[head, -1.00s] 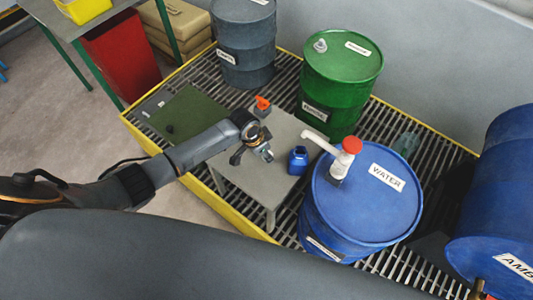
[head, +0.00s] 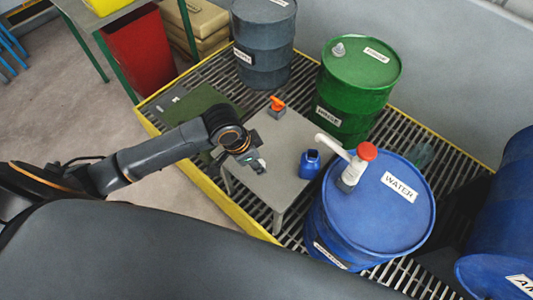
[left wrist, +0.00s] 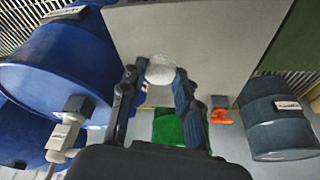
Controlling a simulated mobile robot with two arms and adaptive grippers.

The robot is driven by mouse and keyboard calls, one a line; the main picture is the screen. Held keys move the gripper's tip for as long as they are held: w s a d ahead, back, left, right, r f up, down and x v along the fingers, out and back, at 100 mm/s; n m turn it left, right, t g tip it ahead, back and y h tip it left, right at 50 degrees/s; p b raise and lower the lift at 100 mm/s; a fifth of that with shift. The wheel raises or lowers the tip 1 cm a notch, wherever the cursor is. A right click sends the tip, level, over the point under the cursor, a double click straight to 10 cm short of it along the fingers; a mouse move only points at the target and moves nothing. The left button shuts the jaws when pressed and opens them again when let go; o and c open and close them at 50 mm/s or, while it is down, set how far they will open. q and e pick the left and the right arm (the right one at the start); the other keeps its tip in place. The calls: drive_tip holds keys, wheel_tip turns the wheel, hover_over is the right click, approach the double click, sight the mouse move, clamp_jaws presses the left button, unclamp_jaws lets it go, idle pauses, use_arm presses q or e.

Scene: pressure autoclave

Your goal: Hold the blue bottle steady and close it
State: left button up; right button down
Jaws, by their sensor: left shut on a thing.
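The blue bottle (head: 309,164) stands upright on the grey table (head: 284,190), near its right edge. Its neck looks dark, with no cap seen on it. My left gripper (head: 259,165) is above the table, to the left of the bottle and apart from it. In the left wrist view my left gripper (left wrist: 158,82) is shut on a pale round piece, seemingly the cap (left wrist: 160,69). I cannot clearly make out the bottle in that view. My right gripper is not in view.
A blue WATER drum (head: 375,215) with a red-topped pump (head: 352,170) stands close right of the bottle. An orange-handled item (head: 277,104) sits at the table's back corner. Green (head: 352,95) and grey (head: 263,45) drums stand behind on the yellow-edged grating.

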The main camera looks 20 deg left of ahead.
use_arm(q)
drive_tip(key=shift+s+a+r, duration=0.2)
drive_tip(key=shift+s+r, duration=0.15)
drive_tip(key=shift+s, duration=0.45)
drive_tip(key=shift+s+a+r, duration=0.15)
drive_tip(key=shift+s+r, duration=0.2)
drive_tip(key=shift+s, duration=0.4)
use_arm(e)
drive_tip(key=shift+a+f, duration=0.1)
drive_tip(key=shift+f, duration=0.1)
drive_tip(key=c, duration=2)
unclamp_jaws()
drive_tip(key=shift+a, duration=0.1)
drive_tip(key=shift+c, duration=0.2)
